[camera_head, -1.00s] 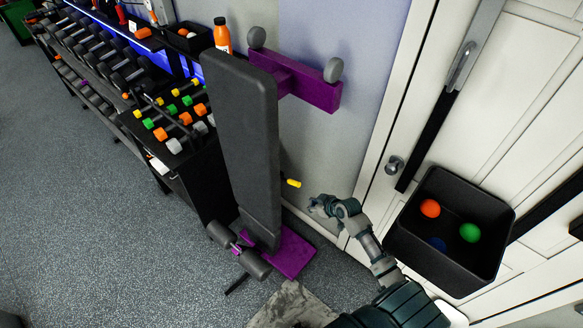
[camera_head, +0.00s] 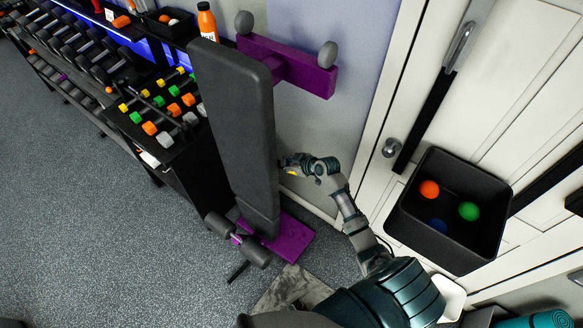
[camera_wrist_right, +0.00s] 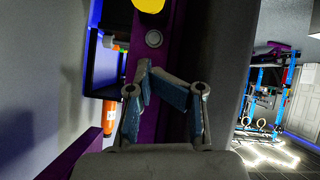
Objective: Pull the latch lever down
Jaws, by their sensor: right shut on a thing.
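The latch lever (camera_head: 291,173) shows as a small yellow grip on the right side of the upright black bench pad, mostly covered by my right gripper. In the right wrist view its yellow end (camera_wrist_right: 148,4) shows at the top edge, in front of a purple post. My right gripper (camera_head: 284,162) is at the lever, beside the pad, and is shut on it. In the wrist view the blue-padded fingers (camera_wrist_right: 150,78) come close together; the contact itself is not clear. My left gripper is not in view.
The black bench pad (camera_head: 236,130) stands left of my right gripper, on a purple base (camera_head: 290,238). A black bin (camera_head: 425,240) with several balls is at the right, by a white door (camera_head: 530,75). A dumbbell rack (camera_head: 185,160) is left. Grey floor at left is clear.

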